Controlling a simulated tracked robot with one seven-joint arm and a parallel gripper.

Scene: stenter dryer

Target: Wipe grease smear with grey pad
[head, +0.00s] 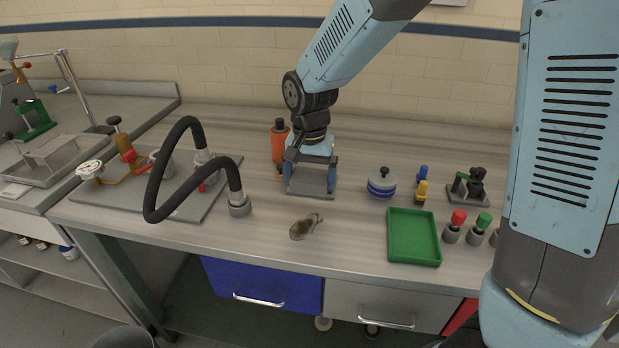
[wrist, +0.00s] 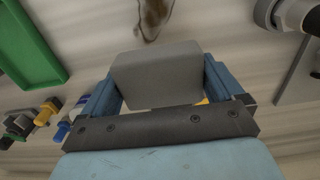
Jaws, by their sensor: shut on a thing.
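The grease smear (head: 305,226) is a brown, irregular patch on the bench top, near its front edge. It also shows at the top of the wrist view (wrist: 152,18). My gripper (head: 312,182) is behind the smear in the head view, pointing down. In the wrist view my gripper (wrist: 158,88) has its two blue fingers on either side of the grey pad (wrist: 157,72), shut on it. The pad is a plain grey block and is apart from the smear. Whether the pad touches the bench is not clear.
An orange bottle (head: 279,142) stands close behind my gripper. A black hose (head: 158,190) and a plate of fittings are to the left. A green tray (head: 413,237), a blue-and-white round pot (head: 381,185) and red and green knobs (head: 458,218) are to the right. Bench around the smear is clear.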

